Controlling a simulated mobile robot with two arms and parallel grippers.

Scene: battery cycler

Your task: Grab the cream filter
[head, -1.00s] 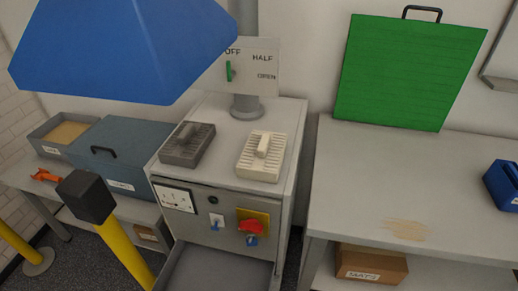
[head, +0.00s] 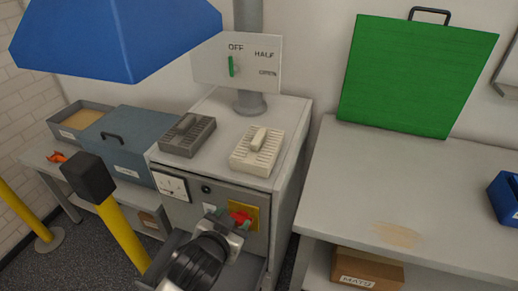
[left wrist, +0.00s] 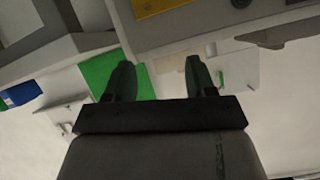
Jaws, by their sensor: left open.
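The cream filter (head: 257,150) is a slatted block with a raised grip on top. It lies on top of the grey cabinet (head: 284,112), to the right of a similar dark grey filter (head: 187,135). My left gripper (head: 222,224) is low in front of the cabinet, near the red knob on its yellow plate, below and apart from the cream filter. The left wrist view shows its two fingers (left wrist: 160,78) spread and empty. I cannot make out the cream filter clearly there. My right gripper is not in view.
A pole with a sign (head: 236,62) rises behind the filters. A blue hood (head: 115,40) hangs at upper left. A yellow post with a black head (head: 89,178) stands front left. A bench (head: 405,190) with a green panel (head: 415,75) is on the right.

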